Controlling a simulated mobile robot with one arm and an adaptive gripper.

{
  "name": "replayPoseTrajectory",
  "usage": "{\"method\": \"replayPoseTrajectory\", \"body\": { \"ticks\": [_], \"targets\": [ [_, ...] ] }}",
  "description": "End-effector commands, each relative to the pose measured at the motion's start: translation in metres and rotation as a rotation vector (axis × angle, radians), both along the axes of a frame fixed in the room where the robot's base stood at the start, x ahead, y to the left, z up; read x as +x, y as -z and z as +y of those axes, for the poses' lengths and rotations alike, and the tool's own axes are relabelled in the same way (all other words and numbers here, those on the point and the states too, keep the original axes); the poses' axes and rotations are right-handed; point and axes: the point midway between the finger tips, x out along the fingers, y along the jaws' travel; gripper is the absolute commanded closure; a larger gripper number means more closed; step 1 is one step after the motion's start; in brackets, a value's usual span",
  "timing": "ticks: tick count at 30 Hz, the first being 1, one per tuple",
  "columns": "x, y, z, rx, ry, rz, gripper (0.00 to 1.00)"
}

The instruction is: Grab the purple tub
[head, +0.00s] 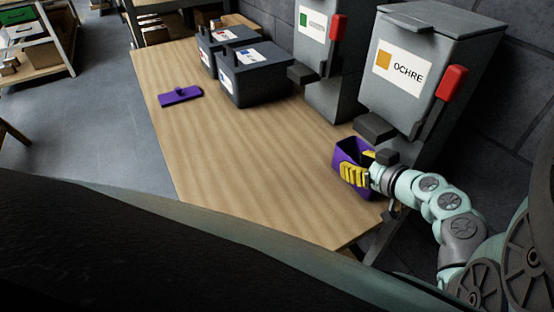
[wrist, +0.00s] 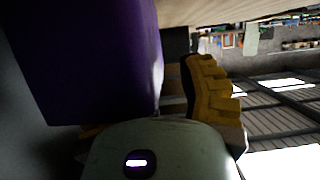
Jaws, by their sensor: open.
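The purple tub (head: 342,150) stands open at the top on the right end of the wooden table, below the ochre dispenser. My gripper (head: 360,164) is open at the tub's near right side. One yellow finger lies across the outside of the tub, and the other shows by its rim. In the wrist view the tub (wrist: 90,60) fills the upper left, close to my gripper (wrist: 165,100). One finger stands clear to its right; the other is mostly hidden. I cannot tell whether either finger touches the tub.
A purple lid with a knob (head: 180,95) lies on the table's (head: 230,170) far left. Two dark bins (head: 256,80) stand at the back. The ochre dispenser (head: 405,85) and a green-labelled dispenser (head: 318,80) have red levers. The table's middle is clear.

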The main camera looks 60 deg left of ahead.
Motion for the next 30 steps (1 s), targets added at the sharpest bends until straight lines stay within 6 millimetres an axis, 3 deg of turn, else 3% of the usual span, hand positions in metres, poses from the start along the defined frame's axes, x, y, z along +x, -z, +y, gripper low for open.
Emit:
{"method": "replayPoseTrajectory", "body": {
  "ticks": [11, 30],
  "targets": [
    [-0.0004, -0.0001, 0.0002, 0.000, -0.001, 0.001, 1.00],
    [0.0002, -0.0002, -0.0003, 0.001, 0.001, 0.002, 1.00]
  ]
}}
